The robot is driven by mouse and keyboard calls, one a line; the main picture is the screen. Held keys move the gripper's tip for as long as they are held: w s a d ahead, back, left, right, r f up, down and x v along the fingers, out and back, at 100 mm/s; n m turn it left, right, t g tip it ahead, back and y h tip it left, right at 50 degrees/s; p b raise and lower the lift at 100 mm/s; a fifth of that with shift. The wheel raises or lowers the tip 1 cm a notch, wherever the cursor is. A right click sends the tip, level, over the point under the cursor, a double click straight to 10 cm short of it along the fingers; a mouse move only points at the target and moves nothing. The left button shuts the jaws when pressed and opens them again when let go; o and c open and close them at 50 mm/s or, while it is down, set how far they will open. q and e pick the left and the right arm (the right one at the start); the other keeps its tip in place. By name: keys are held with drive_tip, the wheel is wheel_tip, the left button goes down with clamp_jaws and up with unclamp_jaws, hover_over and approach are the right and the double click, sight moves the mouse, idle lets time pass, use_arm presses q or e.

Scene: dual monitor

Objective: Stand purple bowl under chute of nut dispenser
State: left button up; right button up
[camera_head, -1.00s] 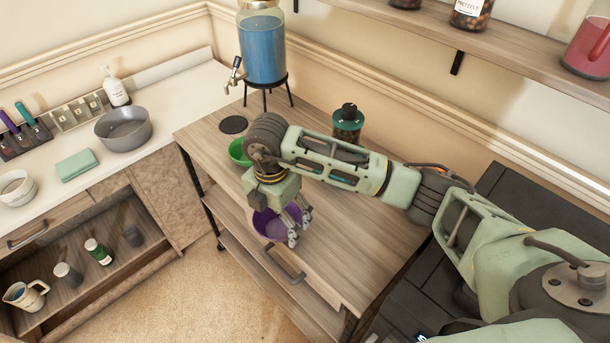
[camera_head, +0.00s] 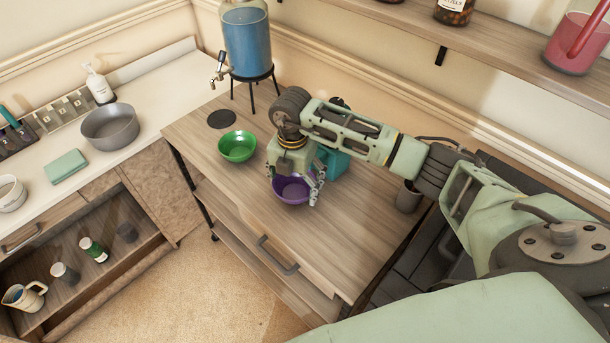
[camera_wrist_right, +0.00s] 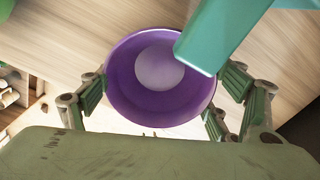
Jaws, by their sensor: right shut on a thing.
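The purple bowl (camera_head: 290,191) is upright at the wooden table, close to the teal nut dispenser (camera_head: 333,162). My right gripper (camera_head: 296,186) is shut on the bowl's rim, and its fingers also show on both sides of the bowl (camera_wrist_right: 118,78) in the right wrist view. In that view a teal part of the dispenser, likely its chute (camera_wrist_right: 217,40), overlaps the bowl's upper right opening. I cannot tell the gap between them, nor whether the bowl touches the table. My right arm hides much of the dispenser. My left gripper is out of view.
A green bowl (camera_head: 238,146) and a dark round coaster (camera_head: 221,119) are left of my gripper. A blue drink dispenser (camera_head: 247,45) stands behind. A grey cup (camera_head: 408,197) is at the right. The table's front part (camera_head: 290,235) is clear.

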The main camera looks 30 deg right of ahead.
sight(304, 185)
drive_tip(key=d, duration=0.1)
drive_tip(key=w+d, duration=0.1)
drive_tip(key=d, duration=0.1)
drive_tip(key=shift+d+r+p, duration=0.1)
drive_tip(key=shift+r+p, duration=0.05)
drive_tip(key=shift+p, duration=0.25)
drive_tip(key=shift+w+d+f+p, duration=0.1)
drive_tip(key=shift+d+f+p, duration=0.25)
drive_tip(key=shift+f, duration=0.5)
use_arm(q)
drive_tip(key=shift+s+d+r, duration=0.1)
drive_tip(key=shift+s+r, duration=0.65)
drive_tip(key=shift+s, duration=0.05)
use_arm(e)
drive_tip(key=shift+a, duration=0.1)
drive_tip(key=o, duration=0.9)
drive_tip(key=shift+f, duration=0.2)
drive_tip(key=shift+c, duration=0.2)
drive_tip(key=o, duration=0.4)
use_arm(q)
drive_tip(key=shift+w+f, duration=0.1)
use_arm(e)
drive_tip(key=shift+o, duration=0.2)
drive_tip(key=shift+r, duration=0.15)
